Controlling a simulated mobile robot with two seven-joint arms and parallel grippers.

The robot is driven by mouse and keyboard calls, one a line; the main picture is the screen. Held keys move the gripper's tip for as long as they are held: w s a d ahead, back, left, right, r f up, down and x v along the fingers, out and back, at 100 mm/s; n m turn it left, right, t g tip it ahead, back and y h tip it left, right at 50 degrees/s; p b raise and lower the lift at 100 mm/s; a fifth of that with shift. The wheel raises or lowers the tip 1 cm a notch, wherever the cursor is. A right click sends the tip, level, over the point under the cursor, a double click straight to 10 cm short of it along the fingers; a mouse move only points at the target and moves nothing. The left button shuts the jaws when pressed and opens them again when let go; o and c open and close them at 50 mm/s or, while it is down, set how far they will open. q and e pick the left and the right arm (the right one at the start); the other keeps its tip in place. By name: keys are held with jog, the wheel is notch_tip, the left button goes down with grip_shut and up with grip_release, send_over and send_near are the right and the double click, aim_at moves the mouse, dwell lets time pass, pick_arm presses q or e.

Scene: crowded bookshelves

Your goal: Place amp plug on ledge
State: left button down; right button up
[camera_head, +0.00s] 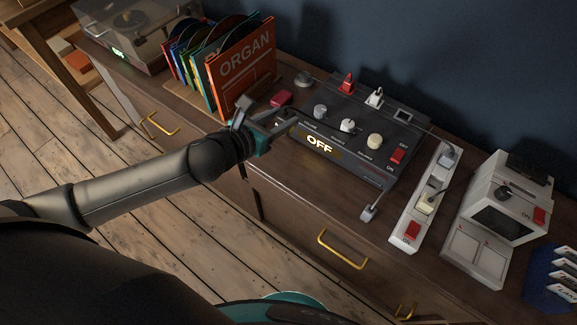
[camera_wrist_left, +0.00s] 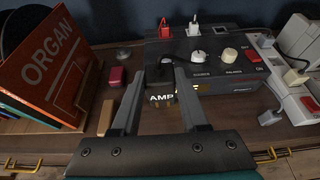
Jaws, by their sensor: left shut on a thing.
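My left gripper (camera_head: 287,124) reaches over the wooden cabinet top (camera_head: 270,163) at the left front corner of the dark amp (camera_head: 350,160). In the left wrist view its fingers (camera_wrist_left: 166,85) are shut on a small dark plug (camera_wrist_left: 160,84), and a white "AMP" label shows between the fingers. I take it as the amp plug; most of it is hidden in the head view. The amp has a lit "OFF" sign, knobs and a red switch. I cannot tell which surface is the ledge. My right gripper is not in view.
Record sleeves in a rack (camera_head: 230,62) stand left, with a small red box (camera_head: 281,98) beside my gripper. A white power strip (camera_head: 412,225), a grey plug (camera_head: 370,213) and a white machine (camera_head: 495,205) lie right. Red (camera_head: 347,83) and white (camera_head: 375,97) plugs stand on the amp's back.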

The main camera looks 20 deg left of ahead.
pick_arm(q)
notch_tip(320, 180, down, 12)
jog(key=b, duration=0.4)
jog(key=shift+r, duration=0.2)
jog(key=shift+f+b, duration=0.4)
jog(key=shift+f, duration=0.05)
notch_tip(320, 180, down, 3)
jog(key=shift+r+b, duration=0.1)
jog(key=shift+b, duration=0.55)
jog(key=shift+f, duration=0.4)
jog(key=shift+r, duration=0.1)
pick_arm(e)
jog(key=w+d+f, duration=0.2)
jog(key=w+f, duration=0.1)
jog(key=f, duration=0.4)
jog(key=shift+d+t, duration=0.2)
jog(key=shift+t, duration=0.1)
pick_arm(q)
jog(key=c, duration=0.9)
grip_release()
jog(key=shift+f, duration=0.2)
jog(key=o, duration=0.5)
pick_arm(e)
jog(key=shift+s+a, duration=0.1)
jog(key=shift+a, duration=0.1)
